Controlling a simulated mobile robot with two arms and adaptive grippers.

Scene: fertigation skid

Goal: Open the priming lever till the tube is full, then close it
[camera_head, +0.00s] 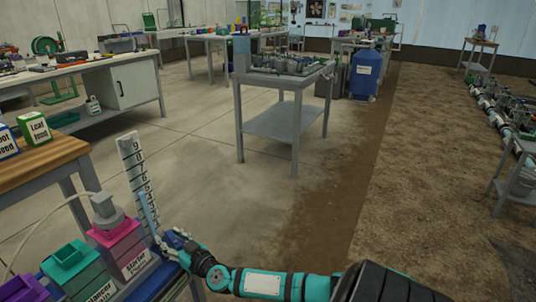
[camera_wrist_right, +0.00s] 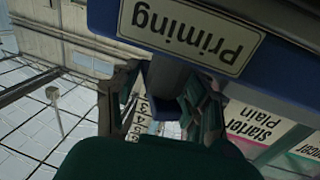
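A white measuring board (camera_head: 138,175) with black numbers stands upright at the left in the head view, with a light blue tube (camera_head: 149,212) along its lower part. My right gripper (camera_head: 177,242) is low beside this board, at the skid's edge. In the right wrist view, a "Priming" label (camera_wrist_right: 190,36) shows upside down on a blue panel. Below it, a dark blue piece, seemingly the priming lever (camera_wrist_right: 168,88), lies between the fingers of my right gripper (camera_wrist_right: 165,108). The fingers are apart, with a gap on the left side. My left gripper is not in view.
Beside the board stand a pink-topped "Starter Plain" box (camera_head: 120,243), a teal-topped box (camera_head: 75,265) and a grey fitting (camera_head: 105,210) with a pale hose. The floor (camera_head: 225,205) to the right is clear.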

